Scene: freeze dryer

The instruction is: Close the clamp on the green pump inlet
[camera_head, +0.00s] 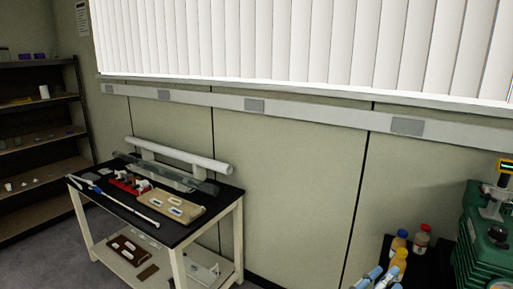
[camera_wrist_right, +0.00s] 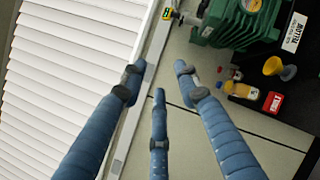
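The green pump (camera_head: 488,245) stands at the right edge of the head view, partly cut off. Its metal inlet (camera_head: 492,205) rises from the top, next to a small yellow-framed display (camera_head: 506,167). The right wrist view shows the pump (camera_wrist_right: 240,22) at the top, with the inlet metalwork (camera_wrist_right: 188,18) at its left side. The clamp's state is too small to tell. My right gripper (camera_head: 375,276) shows at the lower edge of the head view, left of the pump. Its blue fingers are spread and empty in the wrist view (camera_wrist_right: 158,77), apart from the pump. My left gripper is out of view.
A black-topped table (camera_head: 205,216) with lab items and shelves (camera_head: 40,145) stand at left.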

